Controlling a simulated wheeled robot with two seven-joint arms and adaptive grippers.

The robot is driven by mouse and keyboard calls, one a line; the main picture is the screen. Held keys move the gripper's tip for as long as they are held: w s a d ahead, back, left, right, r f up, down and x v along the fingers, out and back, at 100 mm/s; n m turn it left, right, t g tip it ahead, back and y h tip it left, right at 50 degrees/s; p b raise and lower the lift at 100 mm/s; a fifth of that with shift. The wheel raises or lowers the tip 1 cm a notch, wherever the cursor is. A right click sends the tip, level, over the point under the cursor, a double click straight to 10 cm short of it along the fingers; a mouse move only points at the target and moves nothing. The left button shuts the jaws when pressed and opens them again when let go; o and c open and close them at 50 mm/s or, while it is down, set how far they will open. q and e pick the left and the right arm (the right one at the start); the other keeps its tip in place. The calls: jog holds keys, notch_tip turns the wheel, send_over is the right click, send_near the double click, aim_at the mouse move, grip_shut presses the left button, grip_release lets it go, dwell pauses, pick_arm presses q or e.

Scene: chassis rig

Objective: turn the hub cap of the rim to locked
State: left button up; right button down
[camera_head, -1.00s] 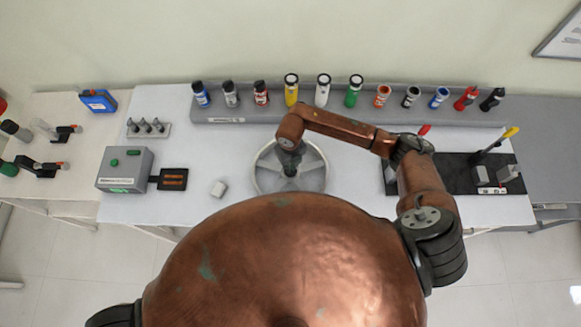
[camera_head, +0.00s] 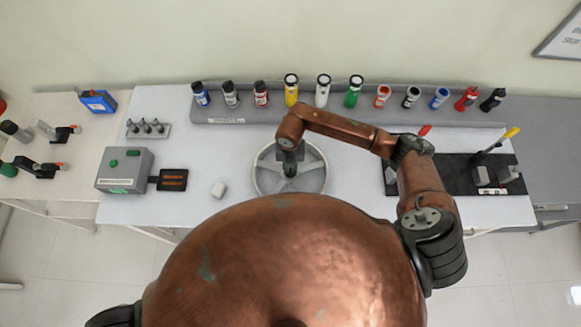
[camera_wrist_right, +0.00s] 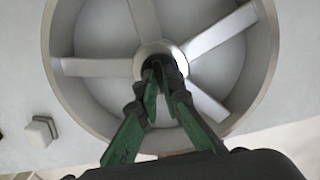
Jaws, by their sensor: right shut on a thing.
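The rim (camera_head: 318,179) is a round grey wheel with spokes, lying flat on the white table in the head view. In the right wrist view the rim (camera_wrist_right: 265,60) fills most of the picture. The hub cap (camera_wrist_right: 160,50) is at its centre, partly hidden behind the fingers. My right gripper (camera_head: 289,170) points down over the centre of the rim. In the wrist view my right gripper (camera_wrist_right: 161,68) has its green fingers close together, shut on the hub cap. Its locked or unlocked mark cannot be seen. My left gripper is not in view.
A small white block (camera_head: 218,189) lies left of the rim. A grey box with green buttons (camera_head: 125,170) stands further left. A grey rack (camera_head: 260,116) with several coloured bottles runs along the back. A black mat (camera_head: 455,180) with tools is at the right.

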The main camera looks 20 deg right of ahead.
dwell(0.3)
jog(key=c, duration=2.1)
grip_release()
notch_tip(320, 180, up, 12)
